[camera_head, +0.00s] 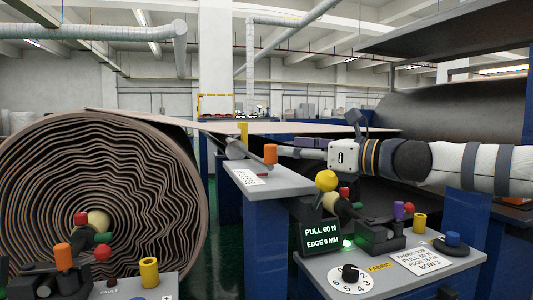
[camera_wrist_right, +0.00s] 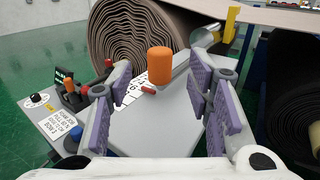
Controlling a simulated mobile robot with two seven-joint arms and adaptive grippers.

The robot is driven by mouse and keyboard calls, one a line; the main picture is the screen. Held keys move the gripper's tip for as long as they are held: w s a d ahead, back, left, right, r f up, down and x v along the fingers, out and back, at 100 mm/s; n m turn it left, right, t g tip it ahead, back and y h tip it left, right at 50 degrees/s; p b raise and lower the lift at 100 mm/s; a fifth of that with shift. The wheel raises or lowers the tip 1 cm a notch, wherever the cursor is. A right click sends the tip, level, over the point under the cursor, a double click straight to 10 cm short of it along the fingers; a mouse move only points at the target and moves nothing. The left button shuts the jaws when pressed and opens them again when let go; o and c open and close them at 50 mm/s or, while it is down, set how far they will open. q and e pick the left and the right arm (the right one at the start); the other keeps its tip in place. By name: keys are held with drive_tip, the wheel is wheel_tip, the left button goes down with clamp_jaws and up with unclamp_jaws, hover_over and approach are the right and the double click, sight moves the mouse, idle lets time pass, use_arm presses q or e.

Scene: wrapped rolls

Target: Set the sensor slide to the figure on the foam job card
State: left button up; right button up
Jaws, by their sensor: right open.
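The orange knob (camera_head: 270,153) stands upright on the grey ledge (camera_head: 268,180), beside a white number scale (camera_head: 245,177). In the right wrist view the orange knob (camera_wrist_right: 160,65) stands between my right gripper's purple pads, with gaps at both sides. A small red-brown pointer (camera_wrist_right: 148,89) lies by the number scale (camera_wrist_right: 130,92); its reading is too small to tell. My right gripper (camera_head: 288,152) is open and comes in from the right at knob height. My left gripper is not in view.
A large wavy roll (camera_head: 95,205) stands left. A yellow post (camera_head: 243,132) rises behind the ledge.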

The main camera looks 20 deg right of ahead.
sight(271, 147)
drive_tip(key=x, duration=0.6)
drive_tip(key=shift+f+b, duration=0.25)
drive_tip(key=shift+b, duration=0.05)
drive_tip(key=shift+w+a+r, duration=0.15)
drive_tip(key=shift+w+a, duration=0.2)
drive_tip(key=shift+w, duration=0.05)
clamp_jaws()
